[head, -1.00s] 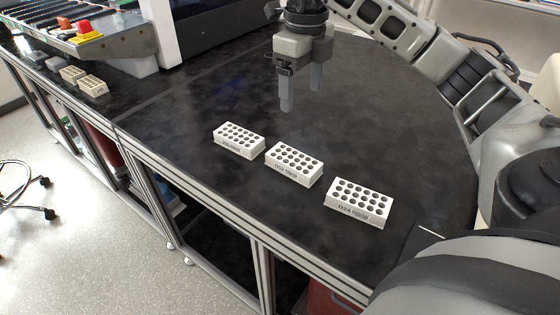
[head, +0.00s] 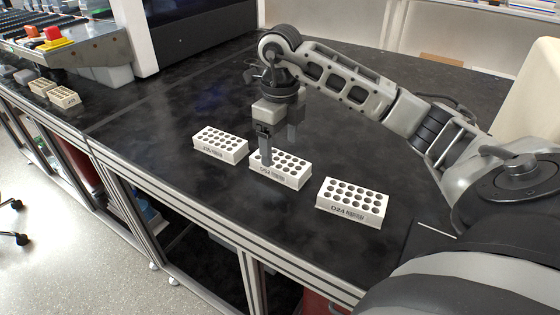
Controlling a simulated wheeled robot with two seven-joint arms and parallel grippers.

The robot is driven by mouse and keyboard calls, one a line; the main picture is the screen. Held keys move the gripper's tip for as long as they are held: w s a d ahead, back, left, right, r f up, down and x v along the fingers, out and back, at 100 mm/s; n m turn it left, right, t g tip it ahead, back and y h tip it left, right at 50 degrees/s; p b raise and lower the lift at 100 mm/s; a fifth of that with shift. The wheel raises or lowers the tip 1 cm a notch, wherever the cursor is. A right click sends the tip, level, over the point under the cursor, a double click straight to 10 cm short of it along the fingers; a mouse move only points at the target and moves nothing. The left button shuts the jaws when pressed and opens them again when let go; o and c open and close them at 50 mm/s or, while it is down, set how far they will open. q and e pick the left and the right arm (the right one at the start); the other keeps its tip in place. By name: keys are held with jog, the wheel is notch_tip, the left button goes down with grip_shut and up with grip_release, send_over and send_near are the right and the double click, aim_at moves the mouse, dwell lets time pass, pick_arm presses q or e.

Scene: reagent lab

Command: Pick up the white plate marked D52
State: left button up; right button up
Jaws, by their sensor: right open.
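The white plate that appears marked D52 (head: 282,178) is the middle one of three on the black bench. It is a block with rows of round holes and a label on its front face. My right gripper (head: 279,152) is open, with its fingers pointing down at this plate. One finger covers part of the plate's top left area; the other shows behind it. I cannot tell whether the fingers touch the plate. My left gripper is not in view.
A plate marked D24 (head: 352,202) stands to the right, and another white plate (head: 220,146) to the left, its label hard to read. Smaller racks (head: 63,97) lie at the far left. The black bench (head: 350,130) is clear behind the plates.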

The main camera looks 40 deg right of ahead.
aim_at(280, 160)
notch_tip(280, 160, down, 4)
jog(key=shift+f, duration=0.1)
jog(key=c, duration=1.1)
jog(key=shift+o, duration=0.2)
jog(key=shift+r, duration=0.2)
